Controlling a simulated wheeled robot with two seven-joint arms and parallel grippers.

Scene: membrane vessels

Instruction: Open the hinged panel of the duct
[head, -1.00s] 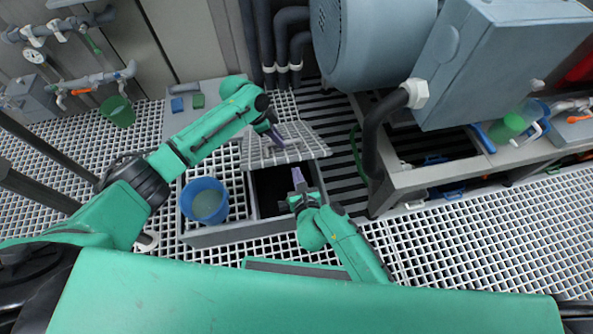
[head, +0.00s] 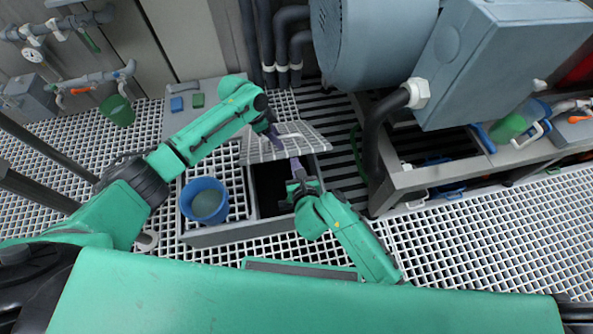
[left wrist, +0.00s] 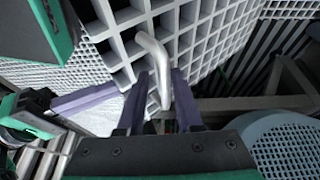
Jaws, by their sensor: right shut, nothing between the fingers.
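The duct (head: 218,237) is a grey floor box with a dark opening (head: 270,185) at its right part. Its hinged panel (head: 305,137), a pale grid, stands tilted up behind the opening. In the left wrist view the panel (left wrist: 215,40) carries a bent grey handle (left wrist: 152,48). My left gripper (head: 276,138) is at the panel's face; its purple fingers (left wrist: 160,85) close on the handle from both sides. My right gripper (head: 296,164) is shut and empty, over the opening near the panel's lower edge. Whether it touches the panel I cannot tell.
A blue bucket (head: 204,200) stands on the duct's left part. A large grey-blue machine (head: 375,45) on a metal frame (head: 420,178) crowds the right side. Dark pipes (head: 284,50) rise behind. A green bucket (head: 118,111) hangs at the back left.

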